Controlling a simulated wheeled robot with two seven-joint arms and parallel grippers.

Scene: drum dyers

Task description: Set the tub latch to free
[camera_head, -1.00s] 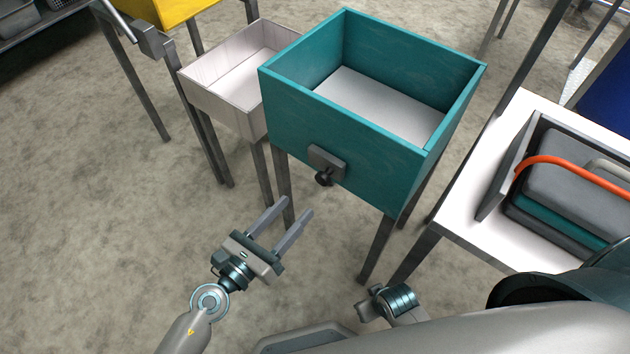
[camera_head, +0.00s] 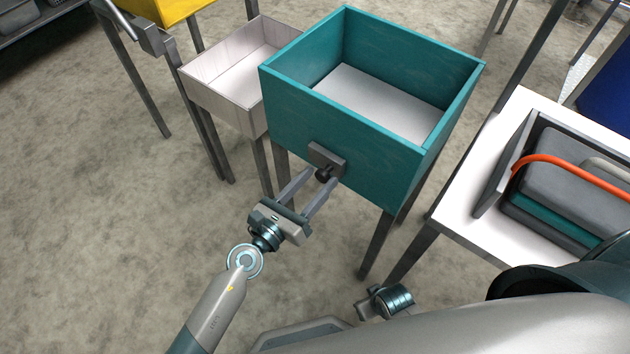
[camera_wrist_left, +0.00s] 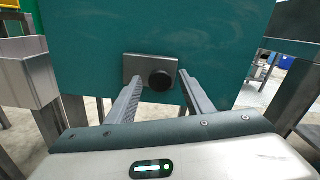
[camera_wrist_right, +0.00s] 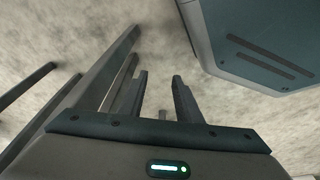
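The teal tub (camera_head: 345,125) stands on dark legs, open at the top with a pale floor inside. Its latch is a grey plate (camera_head: 327,156) with a round black knob (camera_head: 323,175) on the front wall. My left gripper (camera_head: 322,177) is open, with its fingertips close to the latch. In the left wrist view the black knob (camera_wrist_left: 160,81) shows between the two fingers (camera_wrist_left: 157,85); whether they touch it I cannot tell. My right gripper (camera_wrist_right: 160,75) is open and empty in its wrist view, low over the floor.
A pale wooden tray (camera_head: 215,91) on legs stands left of the tub. A white table (camera_head: 470,215) with a dark case and an orange handle (camera_head: 570,165) stands to the right. A yellow bin (camera_head: 165,10) is at the upper left. Floor at the left is clear.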

